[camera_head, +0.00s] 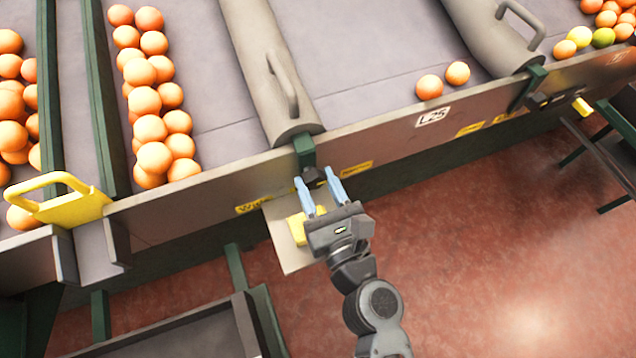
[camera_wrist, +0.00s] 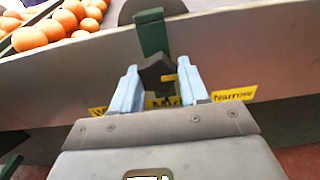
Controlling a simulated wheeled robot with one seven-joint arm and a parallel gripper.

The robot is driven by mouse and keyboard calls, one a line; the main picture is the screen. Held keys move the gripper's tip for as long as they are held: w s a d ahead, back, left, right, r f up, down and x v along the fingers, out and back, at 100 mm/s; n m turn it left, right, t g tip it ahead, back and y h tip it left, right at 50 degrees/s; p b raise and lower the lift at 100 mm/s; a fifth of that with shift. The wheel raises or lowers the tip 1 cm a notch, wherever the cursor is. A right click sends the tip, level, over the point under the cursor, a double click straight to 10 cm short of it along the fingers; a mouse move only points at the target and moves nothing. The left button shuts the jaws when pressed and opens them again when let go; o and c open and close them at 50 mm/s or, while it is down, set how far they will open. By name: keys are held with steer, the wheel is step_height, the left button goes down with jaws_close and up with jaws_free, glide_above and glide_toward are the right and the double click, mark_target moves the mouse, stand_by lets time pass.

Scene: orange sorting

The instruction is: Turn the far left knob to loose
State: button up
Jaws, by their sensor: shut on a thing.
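A dark knob (camera_head: 313,174) is on the front side panel of the conveyor, below the grey roller guide with a handle. Yellow labels sit around the knob; "Narrow" (camera_wrist: 234,95) on the right is readable, the middle one is partly hidden by the knob and gripper, and the left one (camera_head: 254,204) is partly covered in the wrist view.
Another dark knob (camera_head: 541,101) is farther right on the panel. A yellow handled gate (camera_head: 75,208) is at the left. A small plate (camera_head: 284,247) with a yellow block (camera_head: 298,229) juts out below the held knob. Oranges (camera_head: 155,158) fill the left lanes.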

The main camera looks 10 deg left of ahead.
steer(key=shift+c, duration=1.3)
steer(key=shift+n, duration=0.3)
steer(key=n+b, duration=0.2)
steer(key=n, duration=0.1)
steer(key=shift+f+n, duration=0.1)
steer(key=shift+n, duration=0.2)
steer(key=n+b, duration=0.1)
steer(key=n, duration=0.3)
steer(key=shift+n+b, duration=0.3)
steer(key=shift+b, duration=0.05)
steer(key=n+b, duration=0.1)
steer(key=n, duration=0.3)
steer(key=shift+s+n, duration=0.1)
steer(key=shift+n, duration=0.2)
steer(key=shift+n+b, duration=0.55)
steer(key=shift+n, duration=1.65)
